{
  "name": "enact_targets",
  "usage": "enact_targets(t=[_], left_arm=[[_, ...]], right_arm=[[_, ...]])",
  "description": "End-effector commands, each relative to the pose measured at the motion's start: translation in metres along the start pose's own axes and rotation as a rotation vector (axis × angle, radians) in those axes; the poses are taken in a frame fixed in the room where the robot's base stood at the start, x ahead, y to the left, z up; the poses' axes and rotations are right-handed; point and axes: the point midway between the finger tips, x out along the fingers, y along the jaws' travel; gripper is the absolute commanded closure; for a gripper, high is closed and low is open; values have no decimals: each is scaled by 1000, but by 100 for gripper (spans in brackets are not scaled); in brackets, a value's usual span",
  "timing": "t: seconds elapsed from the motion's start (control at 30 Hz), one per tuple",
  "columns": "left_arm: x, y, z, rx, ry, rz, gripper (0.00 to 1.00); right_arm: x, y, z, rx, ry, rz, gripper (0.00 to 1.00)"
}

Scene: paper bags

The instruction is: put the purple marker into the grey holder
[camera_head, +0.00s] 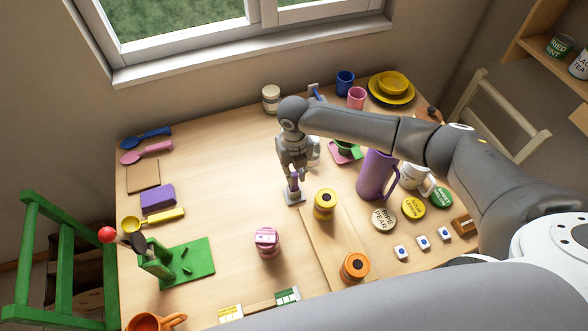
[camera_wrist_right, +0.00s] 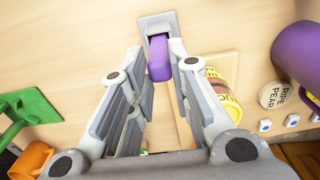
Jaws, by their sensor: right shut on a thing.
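The purple marker (camera_head: 294,183) stands roughly upright between the fingertips of my right gripper (camera_head: 294,175), which is shut on it. The grey holder (camera_head: 294,197) is on the table directly under the marker. In the right wrist view the marker (camera_wrist_right: 159,62) lies between the fingertips (camera_wrist_right: 160,48), and its far end meets the dark opening of the holder (camera_wrist_right: 156,22). I cannot tell how deep its lower end is in the opening. My left gripper is not in view.
A pink jar (camera_head: 267,242) stands in front. A tall purple jug (camera_head: 375,175) is to the right.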

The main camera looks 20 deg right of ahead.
Motion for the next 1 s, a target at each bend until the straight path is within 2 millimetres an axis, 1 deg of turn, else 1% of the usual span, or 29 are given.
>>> enact_targets(t=[0.13, 0.17, 0.33, 0.67, 0.77, 1.0], left_arm=[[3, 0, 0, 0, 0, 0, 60], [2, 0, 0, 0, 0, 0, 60], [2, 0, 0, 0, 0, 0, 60], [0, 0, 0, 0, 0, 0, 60], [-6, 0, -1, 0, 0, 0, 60], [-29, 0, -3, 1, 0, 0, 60]], right_arm=[[4, 0, 0, 0, 0, 0, 100], [3, 0, 0, 0, 0, 0, 77], [3, 0, 0, 0, 0, 0, 56], [1, 0, 0, 0, 0, 0, 56], [-6, 0, 0, 0, -1, 0, 56], [-30, 0, 0, 0, -1, 0, 56]])
